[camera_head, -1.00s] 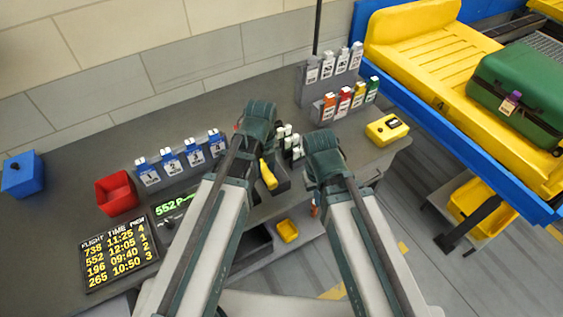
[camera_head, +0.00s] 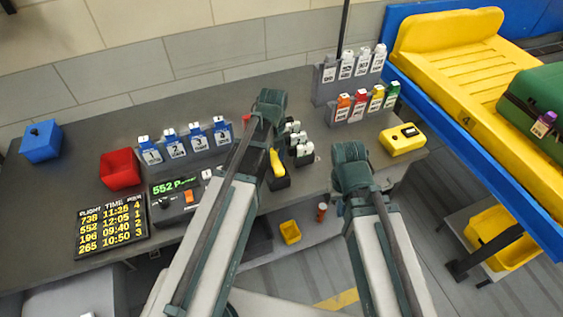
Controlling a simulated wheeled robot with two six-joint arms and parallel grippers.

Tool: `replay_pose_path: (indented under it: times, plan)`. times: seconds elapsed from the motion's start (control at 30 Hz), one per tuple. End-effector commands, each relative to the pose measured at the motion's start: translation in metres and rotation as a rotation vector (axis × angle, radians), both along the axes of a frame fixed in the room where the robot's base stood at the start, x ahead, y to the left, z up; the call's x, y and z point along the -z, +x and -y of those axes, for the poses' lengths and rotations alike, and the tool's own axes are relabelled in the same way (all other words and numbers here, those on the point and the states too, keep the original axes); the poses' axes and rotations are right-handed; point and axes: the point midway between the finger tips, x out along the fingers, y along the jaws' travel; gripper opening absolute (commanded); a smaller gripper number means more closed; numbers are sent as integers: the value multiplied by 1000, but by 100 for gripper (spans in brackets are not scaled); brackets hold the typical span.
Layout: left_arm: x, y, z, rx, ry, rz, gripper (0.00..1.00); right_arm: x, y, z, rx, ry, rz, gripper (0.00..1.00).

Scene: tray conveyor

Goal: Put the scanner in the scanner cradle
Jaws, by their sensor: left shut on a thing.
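The yellow scanner (camera_head: 276,162) is below my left wrist, at the middle of the grey counter. Its lower end is over a small dark block (camera_head: 279,182), which looks like the scanner cradle; whether it is seated or only above the block I cannot tell. My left gripper (camera_head: 272,143) appears shut on the scanner's upper part, with its fingers mostly hidden by my own wrist and arm. My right gripper (camera_head: 352,178) is right of the scanner, near the counter's front edge; its fingers are hidden and I see nothing held.
Tag racks (camera_head: 362,108) and a yellow device (camera_head: 402,139) are to the right, beside the blue-framed conveyor (camera_head: 470,145).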

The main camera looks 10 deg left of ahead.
Motion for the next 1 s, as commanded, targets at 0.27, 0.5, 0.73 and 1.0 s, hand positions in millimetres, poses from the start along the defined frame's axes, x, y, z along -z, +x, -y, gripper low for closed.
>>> replay_pose_path:
  times: [0.27,0.5,0.73,1.0]
  plan:
    - [0,0,0,1,0,0,0,1,0,0,0,0,0,0]
    - [2,0,0,0,0,0,69,2,0,0,0,0,0,0]
    - [2,0,0,0,0,0,72,2,0,0,0,0,0,0]
    - [-5,0,0,0,0,0,72,-5,0,0,0,0,0,0]
